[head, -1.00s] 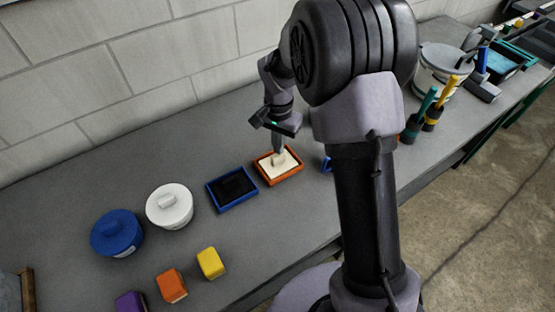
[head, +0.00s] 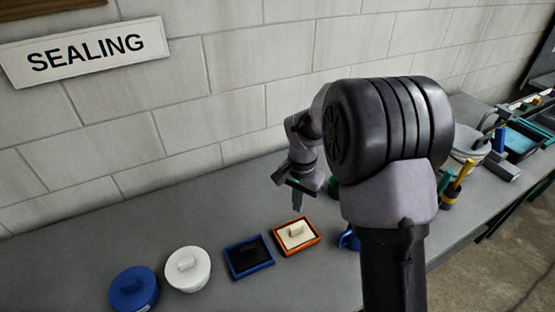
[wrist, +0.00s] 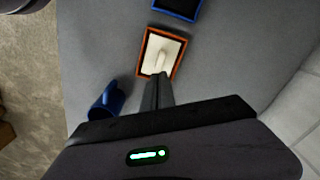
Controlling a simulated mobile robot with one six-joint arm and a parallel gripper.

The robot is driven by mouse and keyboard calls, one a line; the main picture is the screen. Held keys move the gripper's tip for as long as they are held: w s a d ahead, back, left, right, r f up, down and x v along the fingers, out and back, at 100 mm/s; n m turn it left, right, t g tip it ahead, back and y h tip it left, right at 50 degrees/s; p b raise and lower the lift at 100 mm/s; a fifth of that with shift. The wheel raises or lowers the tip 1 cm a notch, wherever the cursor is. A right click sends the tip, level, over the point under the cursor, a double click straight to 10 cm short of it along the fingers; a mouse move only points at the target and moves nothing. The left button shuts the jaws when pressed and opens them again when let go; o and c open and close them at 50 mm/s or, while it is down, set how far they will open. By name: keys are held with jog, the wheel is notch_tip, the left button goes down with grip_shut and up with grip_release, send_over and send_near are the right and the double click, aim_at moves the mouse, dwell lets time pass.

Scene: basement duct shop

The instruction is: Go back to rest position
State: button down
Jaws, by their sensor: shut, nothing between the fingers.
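My gripper (head: 298,208) is shut and empty. In the head view it hangs above the back of the grey bench, just behind an orange-rimmed tray (head: 280,250) with a cream inside and a small block-like handle on it. In the wrist view the shut fingers (wrist: 157,92) point toward the same orange-rimmed tray (wrist: 143,52). Whether they touch the handle cannot be told there, but the head view shows them apart from it.
A blue-rimmed dark tray (head: 232,268), a white lidded tub (head: 188,280) and a blue lidded tub (head: 128,300) stand to the left. A blue object (wrist: 107,101) lies near the bench edge. A bucket and tools crowd the right; a block wall (head: 240,95) stands behind.

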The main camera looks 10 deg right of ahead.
jog(key=s+a+r+n+t+b, duration=0.1)
jog(key=s+a+r+t+b, duration=0.1)
jog(key=s+r+b, duration=0.5)
jog(key=s+a+r+n+t+y+b, duration=0.1)
jog(key=s+t, duration=0.1)
jog(key=s, duration=0.7)
jog(key=s+a+r+n+t+y+b, duration=0.1)
jog(key=s+n, duration=0.1)
jog(key=s, duration=0.7)
jog(key=shift+r+t, duration=0.4)
jog(key=shift+s, duration=0.1)
